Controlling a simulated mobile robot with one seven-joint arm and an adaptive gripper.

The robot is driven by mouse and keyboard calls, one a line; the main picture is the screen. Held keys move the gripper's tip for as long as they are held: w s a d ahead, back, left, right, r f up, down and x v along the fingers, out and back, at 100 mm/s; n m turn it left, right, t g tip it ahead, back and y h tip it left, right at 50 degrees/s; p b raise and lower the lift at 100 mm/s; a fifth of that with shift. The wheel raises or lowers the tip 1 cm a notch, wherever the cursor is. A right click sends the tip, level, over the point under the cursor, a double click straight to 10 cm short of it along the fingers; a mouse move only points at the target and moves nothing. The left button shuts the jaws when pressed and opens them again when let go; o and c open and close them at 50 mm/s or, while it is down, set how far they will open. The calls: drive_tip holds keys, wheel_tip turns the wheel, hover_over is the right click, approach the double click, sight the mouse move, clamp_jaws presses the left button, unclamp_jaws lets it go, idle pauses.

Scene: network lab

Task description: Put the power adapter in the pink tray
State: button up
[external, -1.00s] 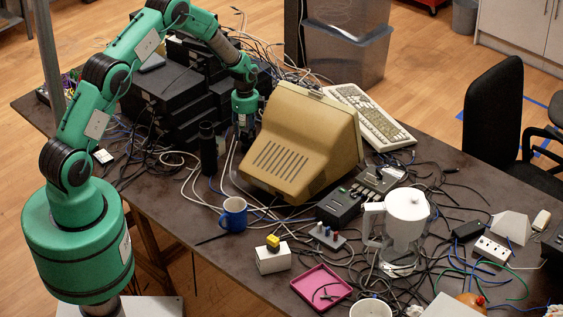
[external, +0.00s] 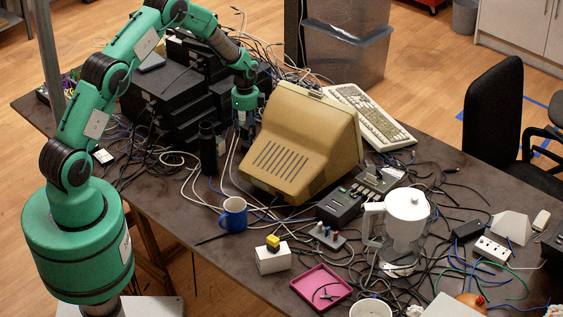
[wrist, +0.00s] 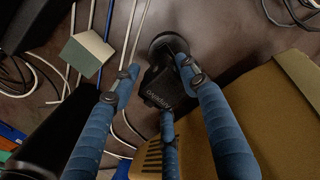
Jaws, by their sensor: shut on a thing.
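My gripper (wrist: 158,90) has three blue fingers, which are closed around a black block with pale lettering, apparently the power adapter (wrist: 160,93), in the wrist view. In the external view my gripper (external: 243,132) points down over the table, just left of the beige monitor; the adapter cannot be made out there. The pink tray (external: 338,291) lies at the table's front edge, well to the right and nearer the camera than my gripper. A thin dark piece lies in it. The tray is not in the wrist view.
The beige monitor (external: 290,150) stands close to my gripper's right. A black cylinder (external: 208,148) stands at its left, and stacked black boxes (external: 175,95) behind. A blue mug (external: 233,214), a white box (external: 272,260) and loose cables lie towards the tray. A white jug (external: 405,225) stands beyond it.

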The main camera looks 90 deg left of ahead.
wheel_tip(320, 180, up, 31)
drive_tip(key=w+d+m, duration=0.3)
drive_tip(key=w+d, duration=0.8)
drive_tip(key=d, duration=0.3)
drive_tip(key=m, duration=0.8)
hover_over(321, 288)
drive_tip(key=shift+f+p, duration=0.3)
drive_tip(key=shift+f, duration=0.05)
wheel_tip(321, 288, down, 25)
drive_tip(key=shift+d+f, duration=0.1)
drive_tip(key=shift+f, duration=0.4)
drive_tip(key=shift+f, duration=3.15)
